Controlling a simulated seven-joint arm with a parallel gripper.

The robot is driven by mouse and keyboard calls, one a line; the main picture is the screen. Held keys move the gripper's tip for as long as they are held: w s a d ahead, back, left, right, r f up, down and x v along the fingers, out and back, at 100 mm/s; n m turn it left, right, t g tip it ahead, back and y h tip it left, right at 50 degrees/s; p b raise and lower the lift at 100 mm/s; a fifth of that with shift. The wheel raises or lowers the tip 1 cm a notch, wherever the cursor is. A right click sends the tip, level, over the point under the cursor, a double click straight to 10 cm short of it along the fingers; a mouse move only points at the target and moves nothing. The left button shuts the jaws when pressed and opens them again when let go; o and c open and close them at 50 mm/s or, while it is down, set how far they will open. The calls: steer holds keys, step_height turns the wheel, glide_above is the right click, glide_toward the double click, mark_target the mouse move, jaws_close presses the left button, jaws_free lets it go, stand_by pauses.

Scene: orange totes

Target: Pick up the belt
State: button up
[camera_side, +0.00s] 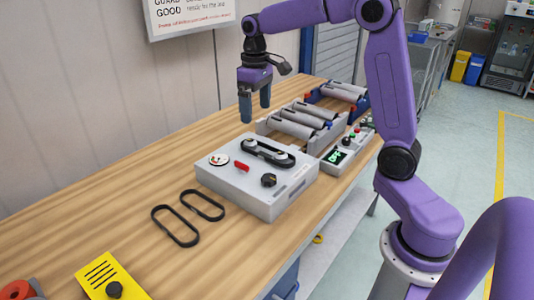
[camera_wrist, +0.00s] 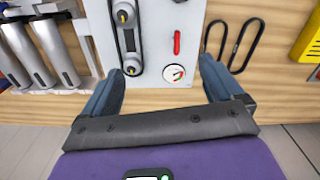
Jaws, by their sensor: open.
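Two black belts lie flat on the wooden table, side by side: one nearer the front (camera_side: 155,212) and one beside the grey box (camera_side: 183,196). Parts of both loops show at the right in the wrist view (camera_wrist: 259,33). Another black belt (camera_side: 268,158) runs around two pulleys on top of the grey box; it also shows in the wrist view (camera_wrist: 118,35). My gripper (camera_side: 255,112) is open and empty, pointing down above the table behind the box. In the wrist view its two blue fingers (camera_wrist: 162,80) are apart with nothing between them.
The grey box (camera_side: 260,203) carries a gauge (camera_side: 218,159), a red handle (camera_side: 241,166) and a black knob (camera_side: 268,180). Grey rollers (camera_side: 298,122) stand in a rack behind. A yellow block (camera_side: 98,275) sits at the front.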

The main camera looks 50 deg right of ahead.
steer(key=w+d+m, duration=0.2)
steer(key=w+d, duration=0.1)
steer(key=d, duration=0.4)
glide_toward(266, 146)
steer(key=a+f, duration=0.1)
steer(key=s+a+f, duration=0.1)
steer(key=a, duration=0.1)
steer(key=shift+s+f, duration=0.1)
steer(key=shift+f, duration=0.2)
steer(key=shift+s+d+f, duration=0.15)
steer(key=shift+s+f, duration=0.05)
steer(key=shift+f, duration=1.15)
steer(key=shift+s+d+f, duration=0.1)
steer(key=shift+s+f, duration=0.05)
steer(key=shift+f, duration=1.15)
steer(key=c, duration=1.1)
